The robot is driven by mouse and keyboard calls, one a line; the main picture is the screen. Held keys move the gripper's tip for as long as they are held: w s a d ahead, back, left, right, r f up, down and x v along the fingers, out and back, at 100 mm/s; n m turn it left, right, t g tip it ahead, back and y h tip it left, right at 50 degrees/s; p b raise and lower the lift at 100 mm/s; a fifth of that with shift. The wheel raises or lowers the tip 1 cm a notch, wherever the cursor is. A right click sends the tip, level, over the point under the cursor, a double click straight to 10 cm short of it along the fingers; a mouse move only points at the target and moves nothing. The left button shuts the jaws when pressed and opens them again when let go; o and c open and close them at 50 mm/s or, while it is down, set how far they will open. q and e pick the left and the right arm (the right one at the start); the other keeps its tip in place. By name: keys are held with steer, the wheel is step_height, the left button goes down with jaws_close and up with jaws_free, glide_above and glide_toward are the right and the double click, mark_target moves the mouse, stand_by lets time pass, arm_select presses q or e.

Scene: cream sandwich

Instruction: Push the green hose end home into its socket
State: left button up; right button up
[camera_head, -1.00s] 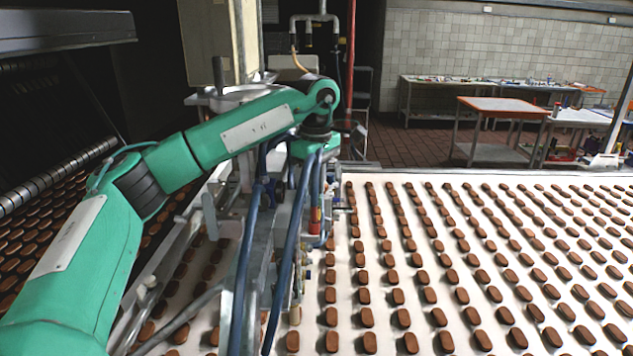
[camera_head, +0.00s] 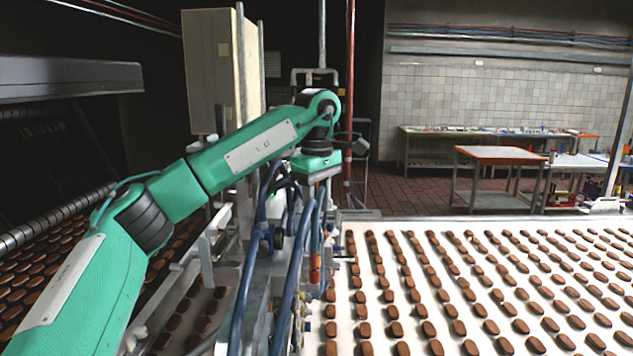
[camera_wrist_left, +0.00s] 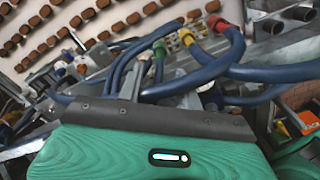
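A small green collar (camera_wrist_left: 159,47), apparently the green hose end, shows in the left wrist view on a blue hose, left of a yellow collar (camera_wrist_left: 186,37) and a red collar (camera_wrist_left: 216,23). The socket and how deep the end sits in it cannot be made out. My left gripper (camera_head: 322,176) points down above the blue hoses (camera_head: 300,250) in the head view. In the wrist view its grey fingers reach in among the hoses, short of the collars. Hoses hide part of them, so their opening and any grip are unclear. My right gripper is out of view.
A white conveyor (camera_head: 345,300) with rows of brown biscuits lies to the right. Metal machine frames stand around the hoses. A beige cabinet (camera_head: 212,70) and a red pipe (camera_head: 349,100) stand behind. Tables (camera_head: 500,154) are far back right.

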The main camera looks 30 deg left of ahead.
mark_target(316, 228)
arm_select(q)
step_height(316, 228, up, 7)
steer(key=shift+r, duration=0.15)
steer(key=shift+a, duration=0.1)
stand_by(0.3)
stand_by(0.4)
